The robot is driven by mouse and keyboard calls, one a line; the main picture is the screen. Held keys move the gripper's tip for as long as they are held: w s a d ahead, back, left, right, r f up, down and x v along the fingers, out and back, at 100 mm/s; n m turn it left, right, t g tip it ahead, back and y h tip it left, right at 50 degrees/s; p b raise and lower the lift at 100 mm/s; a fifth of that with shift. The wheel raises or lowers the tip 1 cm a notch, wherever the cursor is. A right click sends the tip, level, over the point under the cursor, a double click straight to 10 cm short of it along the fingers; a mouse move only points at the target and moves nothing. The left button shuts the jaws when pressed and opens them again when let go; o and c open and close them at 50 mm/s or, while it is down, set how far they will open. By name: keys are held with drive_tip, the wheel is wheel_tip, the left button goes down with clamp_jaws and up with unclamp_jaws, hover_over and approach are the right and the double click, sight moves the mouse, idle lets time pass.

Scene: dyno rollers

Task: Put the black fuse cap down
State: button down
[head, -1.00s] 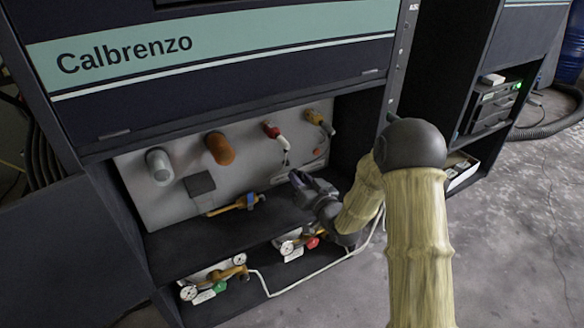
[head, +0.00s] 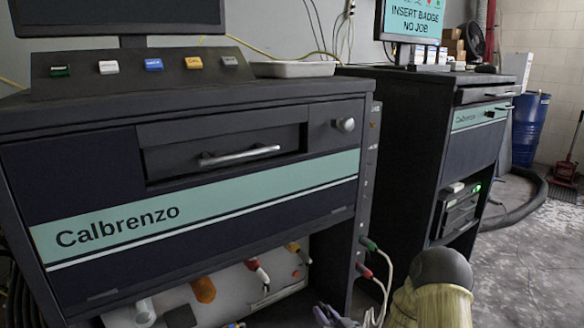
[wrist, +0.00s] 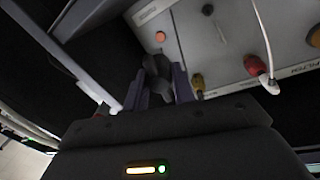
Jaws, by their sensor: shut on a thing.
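My gripper (wrist: 160,92) points into the lower bay of the Calbrenzo cabinet. In the wrist view its two fingers are shut on a dark cap-like thing, the black fuse cap (wrist: 157,68), which sticks out past the fingertips. In the head view only the top of my gripper (head: 330,316) shows at the bottom edge, and I cannot make out the cap there. The cap is held in front of the light grey panel (wrist: 218,35).
The panel carries coloured knobs, a red plug (head: 258,272) and a white cable (wrist: 264,35). A drawer with a handle (head: 240,154) sits above. On top are coloured buttons (head: 153,65) and a pale tray (head: 292,69). A second cabinet (head: 425,150) stands to the right.

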drive_tip(key=s+d+r+m+t+h+p, duration=0.1)
drive_tip(key=s+d+r+m+h+p, duration=0.1)
drive_tip(key=s+d+r+p, duration=0.3)
drive_tip(key=w+r+m+h+p, duration=0.1)
drive_tip(key=r+h+p, duration=0.1)
drive_tip(key=r+p, duration=1)
drive_tip(key=w+d+r+m+h+p, duration=0.1)
drive_tip(key=r+p, duration=1.1)
drive_tip(key=p, duration=1.3)
drive_tip(key=w+m+h, duration=0.1)
drive_tip(key=h, duration=0.1)
drive_tip(key=shift+w+r+t+h, duration=0.3)
drive_tip(key=shift+r+t, duration=0.1)
drive_tip(key=s+f, duration=0.3)
drive_tip(key=s, duration=0.5)
drive_tip(key=shift+s+f, duration=0.2)
drive_tip(key=shift+s, duration=0.2)
drive_tip(key=shift+d, duration=0.15)
